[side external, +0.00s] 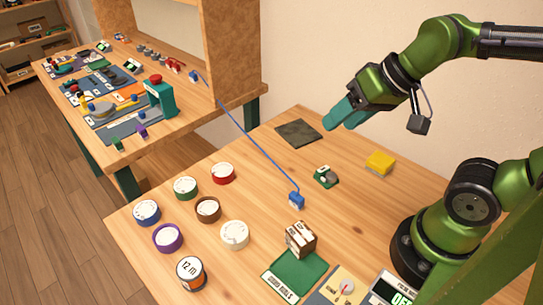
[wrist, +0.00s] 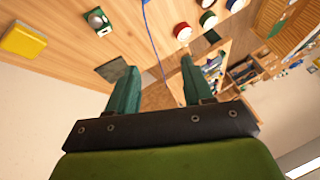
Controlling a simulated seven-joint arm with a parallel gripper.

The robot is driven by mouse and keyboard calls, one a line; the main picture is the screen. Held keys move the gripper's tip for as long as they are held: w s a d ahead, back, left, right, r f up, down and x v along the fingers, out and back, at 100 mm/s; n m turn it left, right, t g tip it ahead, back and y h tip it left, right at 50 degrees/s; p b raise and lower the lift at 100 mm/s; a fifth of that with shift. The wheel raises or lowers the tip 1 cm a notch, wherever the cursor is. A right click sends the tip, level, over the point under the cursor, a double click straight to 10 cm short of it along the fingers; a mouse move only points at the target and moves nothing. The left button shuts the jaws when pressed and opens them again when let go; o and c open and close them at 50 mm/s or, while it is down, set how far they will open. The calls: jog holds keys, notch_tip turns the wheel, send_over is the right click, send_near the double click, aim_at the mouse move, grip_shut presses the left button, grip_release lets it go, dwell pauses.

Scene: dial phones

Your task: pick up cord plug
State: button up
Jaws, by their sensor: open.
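The blue cord plug (side external: 296,200) lies on the near wooden table, right of the middle in the side view. A thin blue cord (side external: 258,145) runs from it up and left to the far workbench. The cord (wrist: 154,42) also shows in the wrist view, running down from the top edge between my fingers; the plug itself cannot be made out there. My gripper (side external: 340,118) is open and empty, held high above the back of the table, well up and right of the plug. Its two green fingers (wrist: 158,80) are spread apart in the wrist view.
A green device (side external: 325,177), a yellow block (side external: 380,162) and a dark mat (side external: 298,131) lie around the plug. A small brown-and-white box (side external: 300,239) stands in front. A wall rises behind.

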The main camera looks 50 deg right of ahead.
jog(key=w+a+f+n+g+h, duration=0.2)
jog(key=w+a+f+n+g, duration=0.1)
jog(key=w+a+f+g, duration=0.35)
send_over(297, 196)
jog(key=f, duration=1.1)
jog(key=shift+w+a, duration=0.2)
jog(key=shift+a, duration=0.15)
jog(key=shift+s+d+f, duration=0.1)
jog(key=shift+d+f, duration=0.1)
jog(key=shift+f, duration=1.15)
jog(key=shift+s+d+f, duration=0.1)
jog(key=shift+d+f, duration=0.05)
jog(key=shift+f, duration=1.2)
grip_shut()
